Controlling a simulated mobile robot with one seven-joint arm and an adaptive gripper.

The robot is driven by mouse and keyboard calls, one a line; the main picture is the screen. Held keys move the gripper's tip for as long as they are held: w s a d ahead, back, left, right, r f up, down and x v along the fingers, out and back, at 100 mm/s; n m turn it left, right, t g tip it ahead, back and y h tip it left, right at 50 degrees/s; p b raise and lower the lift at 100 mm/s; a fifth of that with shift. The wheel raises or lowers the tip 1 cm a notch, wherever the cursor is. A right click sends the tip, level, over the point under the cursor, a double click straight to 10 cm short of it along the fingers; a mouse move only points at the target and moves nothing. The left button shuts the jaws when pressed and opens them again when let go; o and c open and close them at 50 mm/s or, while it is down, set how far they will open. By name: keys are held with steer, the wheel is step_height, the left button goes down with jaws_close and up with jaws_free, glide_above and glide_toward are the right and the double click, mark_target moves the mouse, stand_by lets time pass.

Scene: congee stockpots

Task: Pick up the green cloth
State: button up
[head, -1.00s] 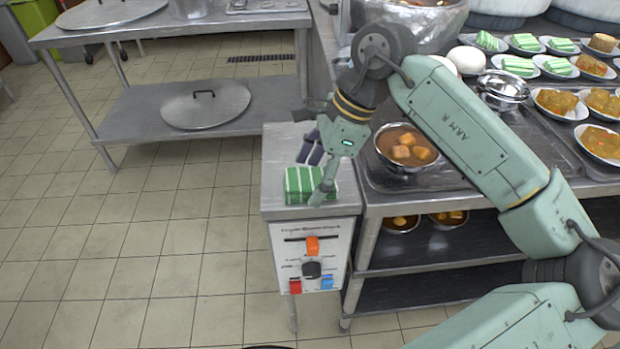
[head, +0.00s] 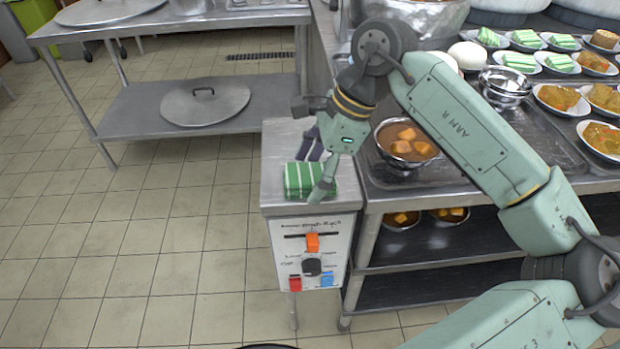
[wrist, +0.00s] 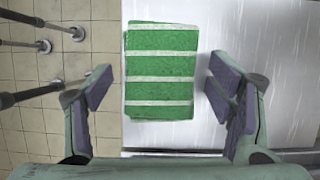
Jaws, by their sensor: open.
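The green cloth (head: 304,181) is a folded bundle with white stripes. It lies on the small metal top of the control box, near its front edge. My gripper (head: 318,170) is open and holds nothing. In the head view one finger stands in front of the right end of the cloth, hiding part of it. Whether the pads reach down to the cloth's height is hard to tell.
The box's metal top (head: 281,150) is narrow and drops to the tiled floor on the left. A bowl of stew (head: 405,146) and plated food stand on the counter to the right. A pot lid (head: 205,102) lies on the left table's lower shelf.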

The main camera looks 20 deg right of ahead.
steer(key=shift+f, duration=0.1)
steer(key=shift+c, duration=0.2)
steer(key=c, duration=1.2)
